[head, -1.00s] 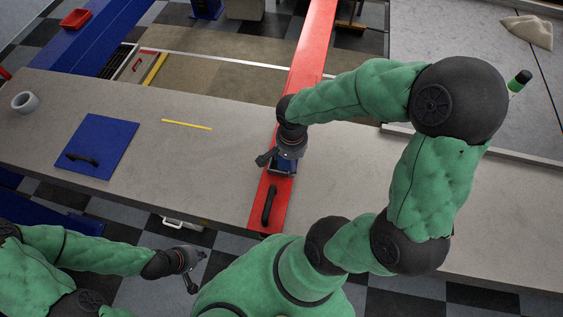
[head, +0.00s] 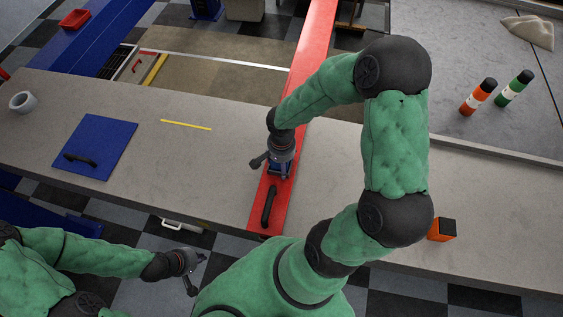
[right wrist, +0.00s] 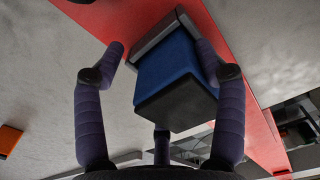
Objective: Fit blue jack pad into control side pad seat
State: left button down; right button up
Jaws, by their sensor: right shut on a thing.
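The blue jack pad (right wrist: 168,68), a blue block with a black end, shows between the fingers of my right gripper (right wrist: 160,52) in the right wrist view. The right finger lies against its side; a gap shows at the left finger. In the head view the pad (head: 279,169) is mostly hidden under my right gripper (head: 271,164), over the long red beam (head: 310,60). A grey-edged dark piece (right wrist: 158,36) borders the pad's far end; I cannot tell whether it is the pad seat. My left gripper (head: 197,272) is open and empty at lower left.
A black handle (head: 269,206) stands on the red beam near its front end. A blue panel with a handle (head: 97,140), a yellow strip (head: 186,125) and a tape roll (head: 23,102) lie left. An orange block (head: 441,230) and two bottles (head: 478,96) are right.

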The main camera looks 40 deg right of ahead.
jog(key=shift+f, duration=0.15)
jog(key=o, duration=1.6)
jog(key=shift+r, duration=0.2)
notch_tip(320, 180, up, 12)
jog(key=shift+p, duration=0.9)
